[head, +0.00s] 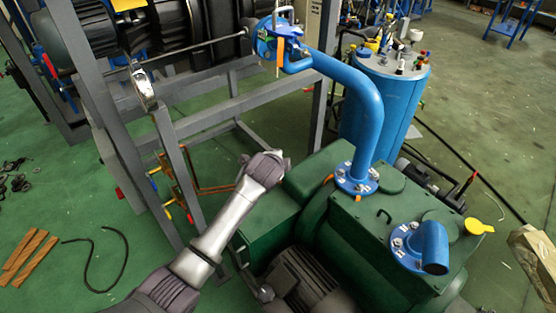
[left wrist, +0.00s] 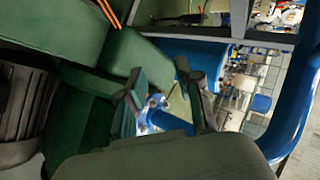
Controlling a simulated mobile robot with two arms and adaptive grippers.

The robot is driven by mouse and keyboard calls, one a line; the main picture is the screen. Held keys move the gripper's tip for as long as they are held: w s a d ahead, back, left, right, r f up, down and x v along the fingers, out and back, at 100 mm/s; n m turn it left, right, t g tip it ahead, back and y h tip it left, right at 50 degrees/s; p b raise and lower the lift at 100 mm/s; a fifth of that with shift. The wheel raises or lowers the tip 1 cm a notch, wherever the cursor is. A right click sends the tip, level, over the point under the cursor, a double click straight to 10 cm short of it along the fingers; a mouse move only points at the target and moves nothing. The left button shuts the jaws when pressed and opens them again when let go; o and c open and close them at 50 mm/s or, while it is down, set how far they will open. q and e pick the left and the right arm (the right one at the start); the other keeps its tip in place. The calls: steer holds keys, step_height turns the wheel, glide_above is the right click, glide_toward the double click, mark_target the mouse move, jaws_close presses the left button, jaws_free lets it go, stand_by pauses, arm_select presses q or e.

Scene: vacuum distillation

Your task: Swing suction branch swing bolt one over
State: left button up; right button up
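The blue suction pipe (head: 365,95) rises from a bolted flange (head: 357,180) on the green pump and bends left to an upper flange (head: 278,30) with upright bolts and an orange piece (head: 280,55). I cannot tell which bolt is swing bolt one. My left arm reaches in from the lower left to beside the pump; its gripper cannot be made out in the head view. In the left wrist view my left gripper (left wrist: 168,92) has its fingers apart. A blue pipe end (left wrist: 165,121) shows behind the gap, with nothing visibly held. My right gripper is out of view.
The green pump (head: 335,225) has a second blue elbow (head: 432,245) and a yellow cap (head: 478,227). A grey frame (head: 215,110) stands left of the pipe. A blue tank (head: 385,100) stands behind it. Open green floor (head: 75,190) lies at left.

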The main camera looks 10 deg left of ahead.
arm_select(q)
steer(key=n+t+y+b, duration=0.3)
steer(key=t+b, duration=0.8)
steer(key=b, duration=0.7)
glide_toward(308, 53)
steer(key=p+x, duration=0.1)
steer(key=x, duration=0.9)
steer(key=shift+f, duration=0.2)
steer(key=shift+c, duration=0.2)
jaws_close()
